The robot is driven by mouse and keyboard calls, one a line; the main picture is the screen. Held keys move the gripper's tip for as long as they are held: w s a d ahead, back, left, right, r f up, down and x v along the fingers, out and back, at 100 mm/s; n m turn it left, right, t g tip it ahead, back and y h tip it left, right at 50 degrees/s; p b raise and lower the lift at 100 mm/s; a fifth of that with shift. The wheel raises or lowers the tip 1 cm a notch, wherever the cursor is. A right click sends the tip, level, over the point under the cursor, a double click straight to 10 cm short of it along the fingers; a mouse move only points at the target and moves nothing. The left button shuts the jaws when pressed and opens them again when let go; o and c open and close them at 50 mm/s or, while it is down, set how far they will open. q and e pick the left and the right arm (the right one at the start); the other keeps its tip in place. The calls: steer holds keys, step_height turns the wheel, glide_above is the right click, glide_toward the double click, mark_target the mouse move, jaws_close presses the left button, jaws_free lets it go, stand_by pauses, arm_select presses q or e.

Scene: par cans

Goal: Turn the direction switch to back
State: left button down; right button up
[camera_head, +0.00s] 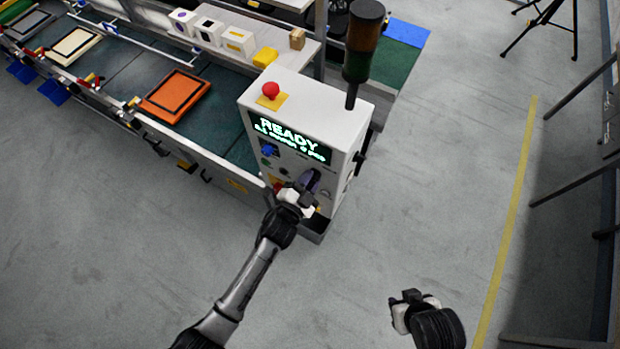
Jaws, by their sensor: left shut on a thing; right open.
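The control box (330,115) stands at the end of the conveyor, with a lit display (290,138) reading READY and a smaller line under it. My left gripper (303,188) reaches up to the lower right of the front panel. It is shut on a dark knob there, which looks like the direction switch (311,178). The gripper hides part of the switch and its markings, so I cannot tell which way it points. My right gripper (408,300) is open and empty, over the floor at the lower right, away from the box.
A red mushroom button (271,90) on a yellow plate and a signal tower (362,45) are on top of the box. A blue knob (269,149) is on its panel. An orange frame (175,95) lies on the conveyor.

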stand_by(0.3)
arm_select(q)
steer(key=c, duration=1)
jaws_free()
steer(key=shift+c, duration=0.2)
steer(key=b+v, duration=0.2)
steer(key=v, duration=1.1)
steer(key=shift+s+a, duration=0.15)
steer(key=shift+s, duration=0.2)
